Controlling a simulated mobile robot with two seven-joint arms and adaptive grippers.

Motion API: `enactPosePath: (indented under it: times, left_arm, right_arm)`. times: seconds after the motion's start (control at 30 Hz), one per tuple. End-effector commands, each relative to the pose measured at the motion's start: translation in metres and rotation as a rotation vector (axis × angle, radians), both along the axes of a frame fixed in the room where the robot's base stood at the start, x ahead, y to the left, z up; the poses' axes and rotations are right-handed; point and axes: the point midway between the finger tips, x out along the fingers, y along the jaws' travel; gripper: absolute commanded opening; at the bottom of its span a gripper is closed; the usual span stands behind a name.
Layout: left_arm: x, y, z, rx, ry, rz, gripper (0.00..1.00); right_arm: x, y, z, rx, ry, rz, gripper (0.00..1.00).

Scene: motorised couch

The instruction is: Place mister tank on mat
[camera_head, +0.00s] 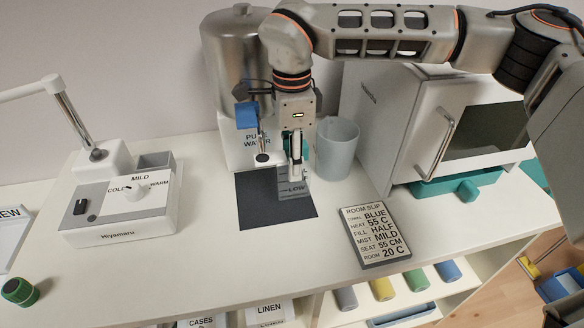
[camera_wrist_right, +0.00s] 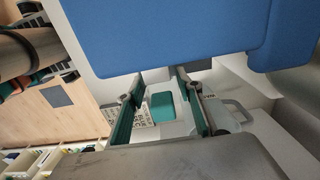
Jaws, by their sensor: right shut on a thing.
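The mister tank (camera_head: 294,188) is a small translucent grey container marked LOW. It is over the right part of the dark square mat (camera_head: 254,207), and I cannot tell whether its base touches it. My right gripper (camera_head: 295,165) points down and is shut on the tank's upper part, which the fingers partly hide. In the right wrist view, the green-padded fingers (camera_wrist_right: 162,112) are in front, with pale translucent material beside the right one. My left gripper is not in view.
A steel urn (camera_head: 228,65) labelled as water stands behind, with a blue block (camera_head: 246,115) close left of my gripper. A grey-blue cup (camera_head: 337,148) stands close right. A white MILD/WARM device (camera_head: 125,205) is left, a room slip (camera_head: 376,235) front right.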

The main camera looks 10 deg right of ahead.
Motion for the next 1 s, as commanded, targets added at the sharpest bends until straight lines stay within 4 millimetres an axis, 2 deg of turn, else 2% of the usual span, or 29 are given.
enactPosePath:
  times: [0.2,0.6,0.63,0.67,1.0]
  left_arm:
    - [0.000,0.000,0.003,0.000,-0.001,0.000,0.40]
    - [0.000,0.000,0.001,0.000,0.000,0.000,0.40]
    - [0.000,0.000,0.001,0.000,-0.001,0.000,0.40]
    - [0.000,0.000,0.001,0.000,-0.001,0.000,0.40]
    - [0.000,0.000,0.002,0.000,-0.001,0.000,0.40]
  right_arm:
    - [-0.001,0.000,-0.028,0.001,0.004,0.000,0.15]
    - [-0.001,0.000,-0.034,0.001,0.001,0.000,0.15]
    - [-0.001,0.000,-0.033,0.001,0.001,0.000,0.43]
    - [-0.001,0.000,-0.033,0.001,0.001,0.000,0.51]
    - [-0.001,0.000,-0.033,0.000,0.002,0.000,0.52]
